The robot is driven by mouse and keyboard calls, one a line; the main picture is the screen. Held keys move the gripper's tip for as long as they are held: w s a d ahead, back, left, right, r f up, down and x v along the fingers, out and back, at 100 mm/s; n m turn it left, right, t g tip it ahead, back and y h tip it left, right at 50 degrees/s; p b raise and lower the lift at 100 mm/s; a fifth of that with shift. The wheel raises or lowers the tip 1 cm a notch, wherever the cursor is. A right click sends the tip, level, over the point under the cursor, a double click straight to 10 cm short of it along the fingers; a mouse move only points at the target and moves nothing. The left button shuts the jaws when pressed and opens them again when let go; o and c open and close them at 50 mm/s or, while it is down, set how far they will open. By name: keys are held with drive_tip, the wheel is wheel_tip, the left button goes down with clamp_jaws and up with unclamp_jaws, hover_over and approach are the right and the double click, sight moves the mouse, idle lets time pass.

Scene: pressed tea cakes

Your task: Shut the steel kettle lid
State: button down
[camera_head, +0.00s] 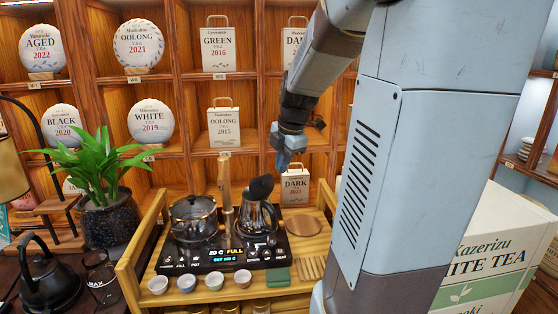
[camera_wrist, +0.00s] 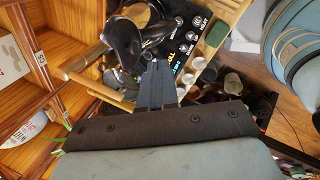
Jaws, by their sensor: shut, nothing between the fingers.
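The steel kettle (camera_head: 257,218) stands on the right side of the black tea stove (camera_head: 222,256). Its dark lid (camera_head: 261,187) is open, standing tilted up above the rim. In the wrist view the lid (camera_wrist: 122,43) is a dark rounded shape near the top, with part of the kettle body (camera_wrist: 160,12) beside it. My gripper (camera_head: 283,167) is shut and empty, pointing down, above and a little right of the lid in the head view. In the wrist view its closed fingers (camera_wrist: 158,72) sit just below the lid. I see a gap between them in the head view.
A glass kettle (camera_head: 194,219) stands left of the steel one, with an upright wooden tap post (camera_head: 226,190) between them. Several small cups (camera_head: 214,281) line the front of the wooden tea table (camera_head: 130,276). Shelves with tea packages, including a box (camera_head: 295,186), stand close behind.

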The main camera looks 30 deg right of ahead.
sight(264, 187)
drive_tip(key=shift+w+a+f, duration=0.15)
drive_tip(key=shift+w+f, duration=0.8)
drive_tip(key=shift+f, duration=0.25)
drive_tip(key=shift+w+a+f, duration=0.1)
drive_tip(key=shift+w+f, duration=0.9)
drive_tip(key=shift+f, duration=0.15)
drive_tip(key=shift+w+a+f, duration=0.15)
drive_tip(key=shift+w+f, duration=0.8)
drive_tip(key=shift+f, duration=0.25)
